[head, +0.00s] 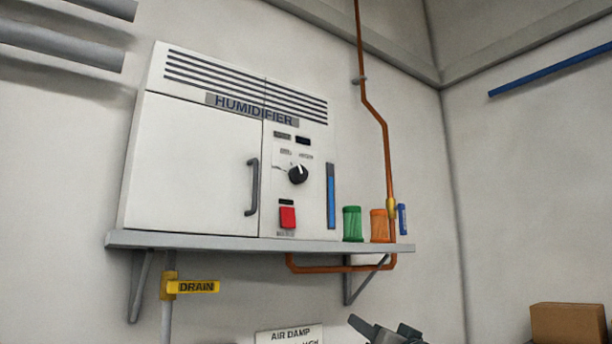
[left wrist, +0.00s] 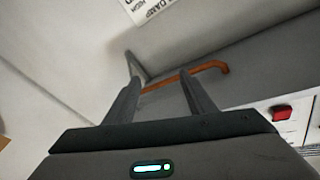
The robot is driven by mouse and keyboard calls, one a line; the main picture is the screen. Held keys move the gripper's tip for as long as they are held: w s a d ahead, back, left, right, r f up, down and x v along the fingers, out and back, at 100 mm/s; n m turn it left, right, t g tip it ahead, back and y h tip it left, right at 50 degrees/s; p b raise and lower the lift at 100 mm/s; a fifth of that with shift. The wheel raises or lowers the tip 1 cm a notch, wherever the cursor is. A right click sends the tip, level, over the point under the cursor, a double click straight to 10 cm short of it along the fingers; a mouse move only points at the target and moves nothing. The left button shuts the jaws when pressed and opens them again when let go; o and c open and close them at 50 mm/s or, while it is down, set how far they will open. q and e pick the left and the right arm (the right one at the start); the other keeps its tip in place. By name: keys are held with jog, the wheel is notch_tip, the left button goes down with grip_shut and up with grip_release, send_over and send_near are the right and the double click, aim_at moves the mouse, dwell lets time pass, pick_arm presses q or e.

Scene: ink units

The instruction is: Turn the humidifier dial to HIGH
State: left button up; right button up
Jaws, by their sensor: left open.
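The humidifier (head: 190,165) is a white cabinet on a grey wall shelf. Its black round dial (head: 298,174) sits on the right panel, with its white mark pointing about upward. Two small labels above the dial are too blurred to read surely. My left gripper (head: 378,326) is at the bottom edge of the head view, below the shelf and well apart from the dial. In the left wrist view its two fingers (left wrist: 155,92) are spread with nothing between them. The dial is out of the left wrist view. My right gripper is not in view.
A red switch (head: 288,217) is below the dial and a door handle (head: 252,187) left of it. The shelf (head: 230,243), a copper pipe (head: 340,268) and a bracket lie between gripper and dial. Green (head: 352,224) and orange (head: 379,226) containers stand on the shelf's right end.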

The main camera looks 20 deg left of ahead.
pick_arm(q)
jog(key=s+r+n+g+y, duration=0.1)
jog(key=s+r+n+y, duration=0.2)
jog(key=s+r, duration=0.6)
jog(key=s+r+n+g+y, duration=0.1)
jog(key=s+r+n+y, duration=0.2)
jog(key=s+r, duration=0.7)
notch_tip(320, 180, up, 8)
jog(key=shift+d+f+n+p, duration=0.25)
jog(key=shift+n+p, duration=0.1)
jog(key=shift+n, duration=0.85)
jog(key=p, duration=1)
send_near(302, 176)
jog(key=x, duration=0.7)
jog(key=shift+w+a+r, duration=0.2)
jog(key=shift+w+a, duration=0.2)
jog(key=shift+a, duration=0.1)
jog(key=shift+c, duration=0.6)
